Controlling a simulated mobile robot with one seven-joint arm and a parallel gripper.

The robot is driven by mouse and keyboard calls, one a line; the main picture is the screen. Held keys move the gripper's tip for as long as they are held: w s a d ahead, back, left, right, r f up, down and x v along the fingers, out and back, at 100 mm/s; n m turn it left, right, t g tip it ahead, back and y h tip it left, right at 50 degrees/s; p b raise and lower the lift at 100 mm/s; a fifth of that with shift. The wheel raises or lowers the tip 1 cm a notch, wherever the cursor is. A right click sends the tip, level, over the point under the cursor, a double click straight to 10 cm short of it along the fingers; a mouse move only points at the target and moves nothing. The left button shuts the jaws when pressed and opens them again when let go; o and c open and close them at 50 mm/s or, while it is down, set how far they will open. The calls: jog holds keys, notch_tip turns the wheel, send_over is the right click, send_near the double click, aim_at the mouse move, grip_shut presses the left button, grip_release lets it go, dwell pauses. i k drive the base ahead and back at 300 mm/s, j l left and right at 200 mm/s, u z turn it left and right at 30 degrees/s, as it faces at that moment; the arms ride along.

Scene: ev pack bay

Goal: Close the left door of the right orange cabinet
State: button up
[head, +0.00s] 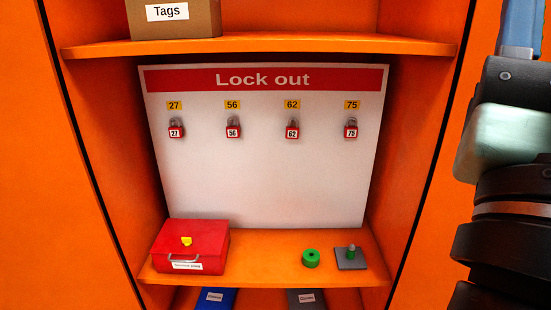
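An orange cabinet (270,46) stands open in front of me, and I look into its shelves. A flat orange panel (50,170) fills the left side of the head view, beyond a dark gap along the cabinet's left edge. It looks like the left door swung open, but its outer edge and handle are out of view. A similar orange panel (425,265) lies beyond the dark gap on the right, partly hidden by my arm. My arm's dark links and pale green section cross the right edge. My gripper is not in view.
Inside, a white "Lock out" board (265,185) carries several red padlocks. A cardboard "Tags" box (172,22) sits above. Blue and grey items show below.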

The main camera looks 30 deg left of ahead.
aim_at(57, 251)
jog(key=k+j+z, duration=0.2)
jog(key=k+j, duration=1.25)
jog(key=j, duration=0.25)
jog(key=k+j, duration=0.1)
jog(key=j, duration=0.3)
jog(key=k+j+z, duration=0.1)
jog(key=j, duration=0.3)
jog(key=k+j, duration=0.15)
jog(key=j, duration=0.25)
jog(key=k+j, duration=0.15)
jog(key=j, duration=0.2)
jog(key=k+j, duration=0.15)
jog(key=j, duration=0.25)
jog(key=k+j+z, duration=0.1)
jog(key=j, duration=0.3)
